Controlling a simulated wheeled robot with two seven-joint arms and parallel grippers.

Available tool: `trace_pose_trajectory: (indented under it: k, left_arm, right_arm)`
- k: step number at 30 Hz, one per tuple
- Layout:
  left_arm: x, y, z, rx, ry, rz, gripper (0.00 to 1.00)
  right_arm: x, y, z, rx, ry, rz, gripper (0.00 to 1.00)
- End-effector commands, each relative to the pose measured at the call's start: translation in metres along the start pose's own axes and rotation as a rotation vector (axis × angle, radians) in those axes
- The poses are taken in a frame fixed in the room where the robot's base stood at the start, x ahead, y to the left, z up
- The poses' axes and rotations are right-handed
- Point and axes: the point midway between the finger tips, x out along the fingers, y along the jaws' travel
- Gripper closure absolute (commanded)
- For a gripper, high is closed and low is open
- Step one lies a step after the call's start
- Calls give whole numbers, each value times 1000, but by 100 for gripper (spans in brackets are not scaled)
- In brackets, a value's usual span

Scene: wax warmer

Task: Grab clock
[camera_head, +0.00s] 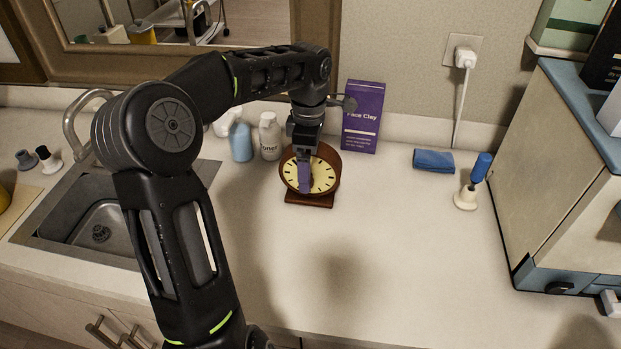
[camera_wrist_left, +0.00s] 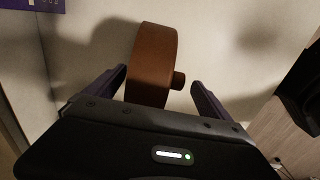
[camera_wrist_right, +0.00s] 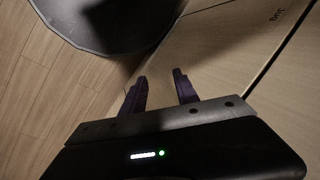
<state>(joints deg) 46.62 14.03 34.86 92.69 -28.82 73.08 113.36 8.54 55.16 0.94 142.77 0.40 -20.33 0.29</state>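The clock (camera_head: 326,178) is a round brown clock with a cream face, standing upright on a wooden base on the counter. My left gripper (camera_head: 304,180) is over it from above, with one purple finger in front of the face. In the left wrist view the clock's brown casing (camera_wrist_left: 153,50) lies between the two fingers of the left gripper (camera_wrist_left: 160,78). The fingers are apart, with a clear gap on the knob's side; contact at the other finger is unclear. My right gripper (camera_wrist_right: 161,88) is open and empty, low by the cabinet fronts.
White toner bottle (camera_head: 270,138) and blue bottle (camera_head: 240,143) stand left of the clock. A purple Face Clay box (camera_head: 362,118) stands behind it on the right. The counter's front middle is clear.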

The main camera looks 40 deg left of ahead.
Motion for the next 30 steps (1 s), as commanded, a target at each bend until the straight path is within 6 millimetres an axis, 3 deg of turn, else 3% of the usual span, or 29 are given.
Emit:
trace_pose_trajectory:
  k: [30]
  left_arm:
    - [0, 0, 0, 0, 0, 1, 89]
  right_arm:
    - [0, 0, 0, 0, 0, 0, 64]
